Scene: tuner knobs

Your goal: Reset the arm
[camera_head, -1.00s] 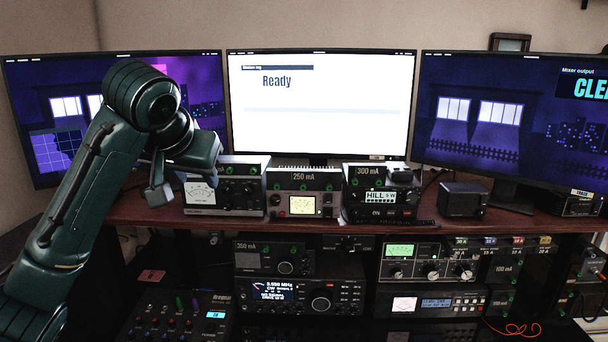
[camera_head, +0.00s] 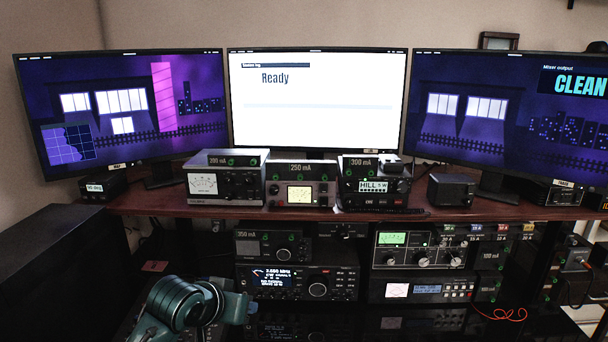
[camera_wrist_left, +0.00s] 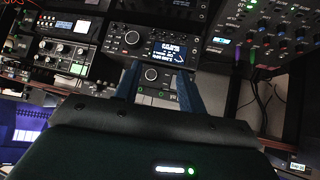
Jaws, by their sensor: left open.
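My left arm (camera_head: 190,305) shows at the bottom of the head view, low in front of the lower equipment shelf, touching nothing I can make out. Its fingers are not clear there. In the left wrist view my left gripper (camera_wrist_left: 158,76) is open, with two blue fingers apart and nothing between them. Beyond the fingers is the transceiver with a lit display (camera_wrist_left: 168,48), seen turned over; it also stands on the lower shelf in the head view (camera_head: 318,284). My right gripper is not in view.
A wooden shelf (camera_head: 150,204) carries meter boxes (camera_head: 222,184), a 250 mA unit (camera_head: 328,190) and a 300 mA unit (camera_head: 395,184). Three monitors stand behind, the middle one (camera_head: 317,100) reading "Ready". A tuner with knobs (camera_head: 400,258) is lower right. A dark box (camera_head: 50,250) stands left.

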